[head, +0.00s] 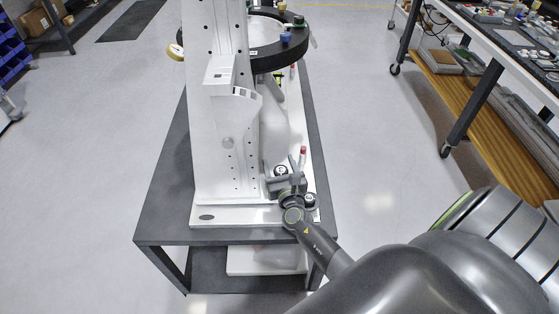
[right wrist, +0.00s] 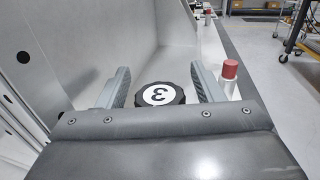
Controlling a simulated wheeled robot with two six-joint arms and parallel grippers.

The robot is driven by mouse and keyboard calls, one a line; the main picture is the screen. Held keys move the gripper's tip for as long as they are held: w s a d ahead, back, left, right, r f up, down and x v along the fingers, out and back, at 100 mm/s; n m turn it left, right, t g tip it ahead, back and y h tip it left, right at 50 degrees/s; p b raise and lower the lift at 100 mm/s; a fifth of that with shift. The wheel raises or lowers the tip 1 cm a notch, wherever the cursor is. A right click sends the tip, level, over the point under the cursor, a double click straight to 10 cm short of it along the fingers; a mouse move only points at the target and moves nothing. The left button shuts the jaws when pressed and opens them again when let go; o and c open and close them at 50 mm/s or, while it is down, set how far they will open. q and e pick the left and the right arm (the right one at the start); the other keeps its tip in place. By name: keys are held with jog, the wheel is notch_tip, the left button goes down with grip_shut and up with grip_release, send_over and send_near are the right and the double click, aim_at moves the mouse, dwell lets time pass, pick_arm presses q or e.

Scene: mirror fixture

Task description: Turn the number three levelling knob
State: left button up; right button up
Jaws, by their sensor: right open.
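The number three levelling knob (right wrist: 160,95) is a black knob with a white disc and a dark "3", seen in the right wrist view. It lies between the two grey fingers of my right gripper (right wrist: 158,88), with a gap visible on each side. In the head view my right gripper (head: 286,177) is open low at the front of the white fixture. A knob with a white top (head: 281,170) shows between its fingers there. My left gripper is not in view.
Another black knob (head: 310,198) sits close beside my right gripper. A red-topped post (right wrist: 230,70) stands just right of the right finger. The tall white column (head: 228,140) rises to the left on the dark cart (head: 165,215). A workbench (head: 480,50) is at right.

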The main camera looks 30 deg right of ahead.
jog(key=shift+c, duration=0.2)
jog(key=shift+a, duration=0.1)
jog(key=shift+c, duration=1.2)
jog(key=c, duration=0.7)
jog(key=y+b, duration=0.1)
jog(key=n+y+b, duration=0.1)
jog(key=shift+f+n+t+b, duration=0.25)
jog(key=shift+n+t+b, duration=0.05)
jog(key=shift+b, duration=0.05)
jog(key=shift+a+r+n+y+b, duration=0.15)
jog(key=shift+n+y+b, duration=0.45)
jog(key=shift+y, duration=0.4)
jog(key=shift+r+y, duration=0.15)
jog(key=shift+y, duration=0.15)
jog(key=o, duration=1)
